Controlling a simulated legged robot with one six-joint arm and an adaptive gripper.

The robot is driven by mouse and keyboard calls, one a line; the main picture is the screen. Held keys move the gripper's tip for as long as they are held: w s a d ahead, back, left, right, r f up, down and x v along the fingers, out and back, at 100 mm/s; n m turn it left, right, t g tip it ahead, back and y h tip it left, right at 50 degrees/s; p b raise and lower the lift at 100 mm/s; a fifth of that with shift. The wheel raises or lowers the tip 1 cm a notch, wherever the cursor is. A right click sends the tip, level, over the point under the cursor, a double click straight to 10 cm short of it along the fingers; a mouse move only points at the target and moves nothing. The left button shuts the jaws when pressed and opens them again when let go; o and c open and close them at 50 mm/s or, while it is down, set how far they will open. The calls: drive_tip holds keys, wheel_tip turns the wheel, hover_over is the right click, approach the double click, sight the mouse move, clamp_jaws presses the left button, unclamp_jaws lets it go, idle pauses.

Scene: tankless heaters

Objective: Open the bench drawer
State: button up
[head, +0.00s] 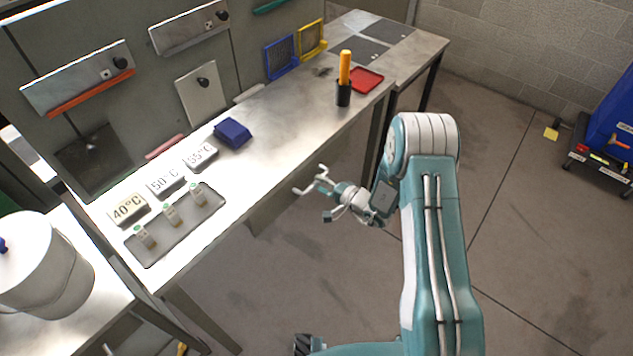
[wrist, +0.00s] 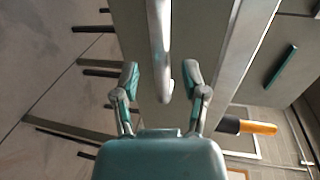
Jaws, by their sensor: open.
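The steel bench (head: 290,115) runs diagonally across the head view. The drawer's front mostly hides under the bench top there; a grey panel (head: 268,212) shows below the front edge. In the wrist view a silver bar handle (wrist: 158,40) stands in front of the grey drawer front (wrist: 203,35). My gripper (head: 312,183) is open beside the bench's front edge. In the wrist view, my gripper (wrist: 161,75) has one finger on each side of the handle's end, with gaps showing on both sides. How deep the handle sits between the fingers is unclear. The drawer looks closed.
On the bench are a black cup (head: 343,95) with an orange-handled tool, a red tray (head: 366,80), a blue block (head: 232,133), temperature signs and a grey tray (head: 176,226). A white pot (head: 42,268) stands at left.

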drive_tip(key=shift+x, duration=1.05)
clamp_jaws()
drive_tip(key=f+v, duration=0.3)
drive_tip(key=v, duration=1.1)
drive_tip(key=d+f+v, duration=0.1)
drive_tip(key=f+v, duration=0.2)
drive_tip(key=v, duration=1.1)
drive_tip(key=shift+s+d, duration=0.2)
drive_tip(key=shift+s, duration=0.3)
drive_tip(key=shift+f, duration=0.1)
unclamp_jaws()
drive_tip(key=shift+w, duration=0.1)
